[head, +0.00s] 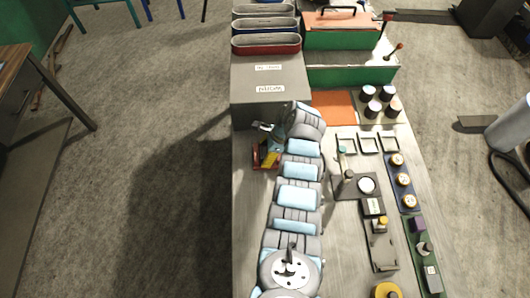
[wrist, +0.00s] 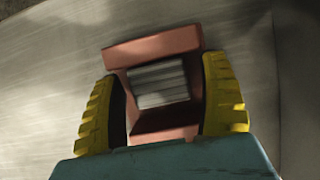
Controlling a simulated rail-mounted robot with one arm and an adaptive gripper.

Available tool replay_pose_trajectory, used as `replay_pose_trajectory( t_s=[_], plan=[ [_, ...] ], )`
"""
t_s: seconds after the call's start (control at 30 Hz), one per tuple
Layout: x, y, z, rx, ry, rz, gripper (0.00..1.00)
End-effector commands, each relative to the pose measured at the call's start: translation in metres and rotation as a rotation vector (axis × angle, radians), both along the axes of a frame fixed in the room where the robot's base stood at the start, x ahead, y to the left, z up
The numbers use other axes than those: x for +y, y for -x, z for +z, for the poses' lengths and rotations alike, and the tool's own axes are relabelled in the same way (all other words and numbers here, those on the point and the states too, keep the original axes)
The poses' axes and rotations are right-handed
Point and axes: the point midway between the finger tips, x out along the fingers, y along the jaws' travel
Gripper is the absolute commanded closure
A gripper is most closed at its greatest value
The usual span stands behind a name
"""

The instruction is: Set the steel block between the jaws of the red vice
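The red vice (wrist: 152,48) is straight below my gripper in the wrist view. One jaw shows at the top of the picture and one nearer my gripper. The steel block (wrist: 160,84), pale grey with fine lines, shows between these red jaws. Whether it rests fully down in the vice I cannot tell. My gripper (wrist: 162,72) has its two yellow fingers spread, one on each side of the block, with a gap to it on both sides. In the head view the red vice (head: 257,160) is partly hidden by my gripper (head: 268,153) at the bench's left edge.
A grey cabinet (head: 270,98) with red, blue and grey bins on top stands behind the vice. A green toolbox (head: 345,75) is beside it. Open floor lies left of the bench.

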Motion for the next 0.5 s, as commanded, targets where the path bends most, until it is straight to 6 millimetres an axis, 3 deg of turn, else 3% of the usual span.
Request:
replay_pose_trajectory(
  t_s=[0.3, 0.5],
  plan=[
    [0.0, 0.0, 0.003, 0.0, 0.0, 0.0, 0.24],
    [-0.008, -0.001, 0.022, -0.002, 0.0, -0.001, 0.24]
  ],
)
